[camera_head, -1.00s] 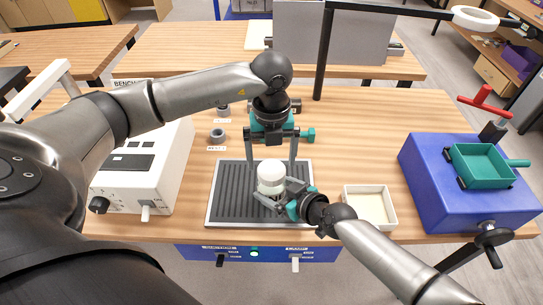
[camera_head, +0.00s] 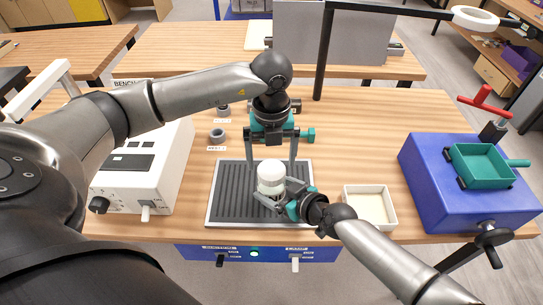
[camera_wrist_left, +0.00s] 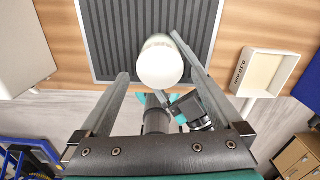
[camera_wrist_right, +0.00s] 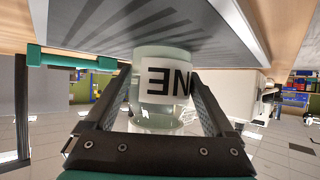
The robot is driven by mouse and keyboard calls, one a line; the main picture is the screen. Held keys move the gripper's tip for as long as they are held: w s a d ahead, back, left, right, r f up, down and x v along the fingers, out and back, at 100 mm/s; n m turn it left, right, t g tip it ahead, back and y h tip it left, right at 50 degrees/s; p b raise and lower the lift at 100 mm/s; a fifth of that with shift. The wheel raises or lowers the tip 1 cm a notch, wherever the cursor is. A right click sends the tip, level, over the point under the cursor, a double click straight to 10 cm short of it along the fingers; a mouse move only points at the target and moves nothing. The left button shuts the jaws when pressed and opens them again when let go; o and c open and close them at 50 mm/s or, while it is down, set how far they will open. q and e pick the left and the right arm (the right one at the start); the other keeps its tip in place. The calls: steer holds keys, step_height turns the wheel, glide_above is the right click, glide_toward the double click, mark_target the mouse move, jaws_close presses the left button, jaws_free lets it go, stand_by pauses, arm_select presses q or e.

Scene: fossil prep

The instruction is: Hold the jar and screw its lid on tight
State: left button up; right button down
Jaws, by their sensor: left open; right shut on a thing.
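The jar (camera_head: 270,187) stands upright on the grey ribbed mat (camera_head: 230,205), with a white lid (camera_head: 272,168) on its top. My right gripper (camera_head: 268,198) is shut on the jar's body from the right. In the right wrist view the jar (camera_wrist_right: 160,85) sits between its fingers, with a dark-lettered label showing. My left gripper (camera_head: 272,163) points down from above, its fingers open on either side of the lid. In the left wrist view the lid (camera_wrist_left: 160,63) shows from above between the spread fingers. Whether the lid is seated tight cannot be told.
A white box with a knob (camera_head: 150,170) stands left of the mat. A cream tray (camera_head: 370,222) lies right of it, and a blue machine with a teal tray (camera_head: 440,185) stands farther right. Small grey rings (camera_head: 217,136) lie behind the mat.

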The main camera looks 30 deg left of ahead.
mark_target(271, 170)
arm_select(q)
steer(key=shift+f, duration=0.15)
steer(key=shift+f, duration=1.4)
steer(key=shift+c, duration=0.4)
jaws_close()
